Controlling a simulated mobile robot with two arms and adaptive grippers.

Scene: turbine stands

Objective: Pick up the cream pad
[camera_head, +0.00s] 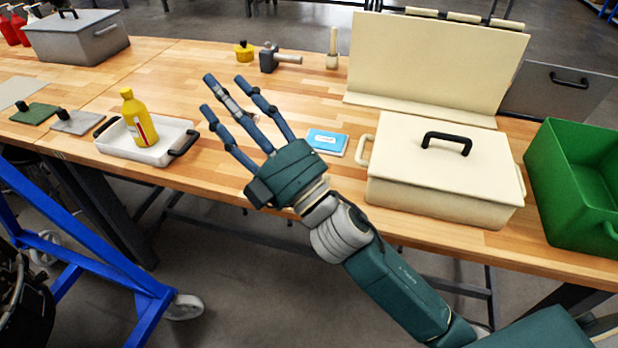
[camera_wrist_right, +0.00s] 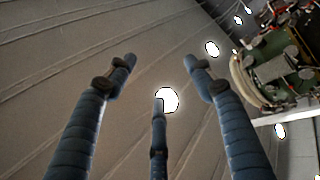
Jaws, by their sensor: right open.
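A flat cream pad (camera_head: 20,91) lies on the wooden workbench at the far left of the head view, partly cut off by the picture edge. My right gripper (camera_head: 222,92) is open and empty, well to the right of the pad. Its three blue fingers are spread, pointing up and left in the picture. My left gripper is not in view.
A green pad (camera_head: 34,113) and a grey pad (camera_head: 76,122) with black knobs lie near the cream pad. A white tray (camera_head: 178,148) holds a yellow bottle (camera_head: 140,117). A cream lidded box (camera_head: 440,190) and green crate (camera_head: 565,190) stand right. A blue cart frame (camera_head: 75,262) is in front.

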